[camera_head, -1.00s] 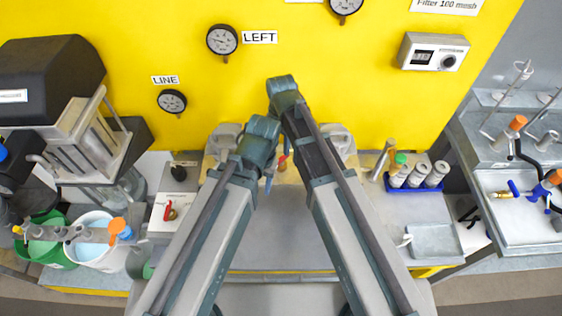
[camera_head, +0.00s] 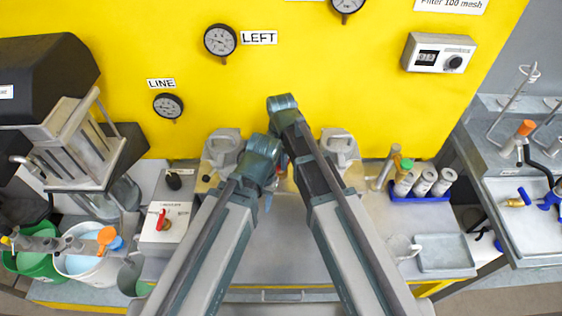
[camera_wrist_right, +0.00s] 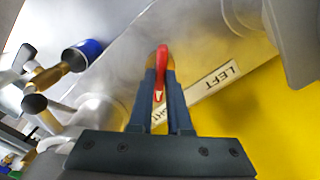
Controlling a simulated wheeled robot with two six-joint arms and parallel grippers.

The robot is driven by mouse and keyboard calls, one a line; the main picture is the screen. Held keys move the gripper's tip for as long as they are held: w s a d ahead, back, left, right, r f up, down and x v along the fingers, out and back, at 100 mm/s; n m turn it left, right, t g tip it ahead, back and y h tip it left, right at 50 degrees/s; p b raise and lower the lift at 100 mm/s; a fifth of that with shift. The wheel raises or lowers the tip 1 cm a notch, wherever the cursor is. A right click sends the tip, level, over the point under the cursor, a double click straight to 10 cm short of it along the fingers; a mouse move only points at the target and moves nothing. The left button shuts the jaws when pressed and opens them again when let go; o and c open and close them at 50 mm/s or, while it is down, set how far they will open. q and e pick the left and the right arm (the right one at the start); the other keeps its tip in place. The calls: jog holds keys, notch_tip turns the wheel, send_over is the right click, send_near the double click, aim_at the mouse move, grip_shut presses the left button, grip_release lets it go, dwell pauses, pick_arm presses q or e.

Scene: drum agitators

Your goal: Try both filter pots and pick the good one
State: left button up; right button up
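Two grey metal pots stand against the yellow wall in the head view, the left pot (camera_head: 222,146) and the right pot (camera_head: 341,146).
A line gauge (camera_head: 168,106) and a left gauge (camera_head: 220,40) hang on the wall, beside a digital box (camera_head: 438,53). A blue rack (camera_head: 420,193) holds several pale cylinders. A shallow tray (camera_head: 443,251) lies at the right. Buckets (camera_head: 85,258) stand at the left.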

grip_shut()
jog(key=shift+n, duration=0.4)
jog(key=n, duration=0.3)
jog(key=shift+n, duration=0.4)
jog(key=n, duration=0.4)
jog(key=shift+n, duration=0.3)
jog(key=n, duration=0.4)
jog(key=shift+n, duration=2.5)
